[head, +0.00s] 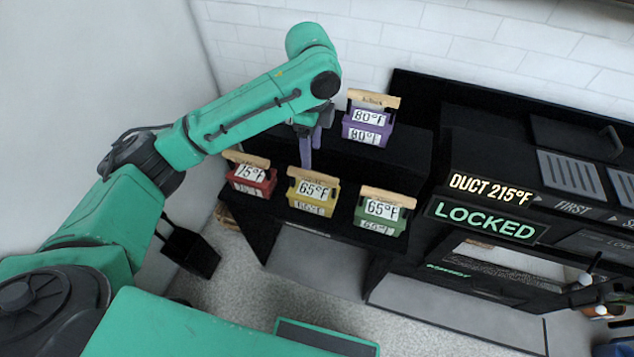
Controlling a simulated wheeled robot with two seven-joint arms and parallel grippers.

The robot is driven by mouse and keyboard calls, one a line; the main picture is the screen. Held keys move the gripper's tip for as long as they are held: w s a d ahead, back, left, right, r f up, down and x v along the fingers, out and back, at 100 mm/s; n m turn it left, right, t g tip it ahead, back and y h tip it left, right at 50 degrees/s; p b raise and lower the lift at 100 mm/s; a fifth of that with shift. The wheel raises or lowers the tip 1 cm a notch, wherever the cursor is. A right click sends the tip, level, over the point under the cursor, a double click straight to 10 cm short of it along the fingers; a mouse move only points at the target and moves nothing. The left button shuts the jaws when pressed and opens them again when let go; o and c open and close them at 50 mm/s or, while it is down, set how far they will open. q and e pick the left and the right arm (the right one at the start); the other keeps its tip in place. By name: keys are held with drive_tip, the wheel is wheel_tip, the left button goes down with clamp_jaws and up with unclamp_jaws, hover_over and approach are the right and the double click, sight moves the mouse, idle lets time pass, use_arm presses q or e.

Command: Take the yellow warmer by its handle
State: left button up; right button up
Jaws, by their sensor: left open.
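The yellow warmer (313,197) stands on the black counter, between a red one and a green one. It has a wooden handle (312,174) across its top and a label reading 65°F. My left gripper (306,160) comes in from the left and points down just above and behind the yellow warmer's handle. Its fingers look apart from the handle, with nothing held. The arm hides part of the gripper. My right gripper is not in view.
A red warmer (249,178) stands left and a green warmer (380,214) right of the yellow one. A purple warmer (368,128) stands on a higher black shelf behind. A black machine with a LOCKED sign (485,219) is at the right.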

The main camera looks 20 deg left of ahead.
sight(311, 176)
use_arm(q)
drive_tip(key=f, duration=0.4)
drive_tip(key=s+f, duration=0.1)
drive_tip(key=f, duration=0.1)
drive_tip(key=shift+f, duration=0.1)
drive_tip(key=f, duration=0.6)
drive_tip(key=shift+w+d+f+p, duration=0.15)
drive_tip(key=shift+w+f+p, duration=0.1)
drive_tip(key=shift+w+p, duration=0.15)
clamp_jaws()
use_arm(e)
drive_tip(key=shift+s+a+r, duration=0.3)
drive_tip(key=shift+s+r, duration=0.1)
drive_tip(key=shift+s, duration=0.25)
use_arm(q)
drive_tip(key=shift+w+r, duration=0.1)
drive_tip(key=shift+r, duration=0.1)
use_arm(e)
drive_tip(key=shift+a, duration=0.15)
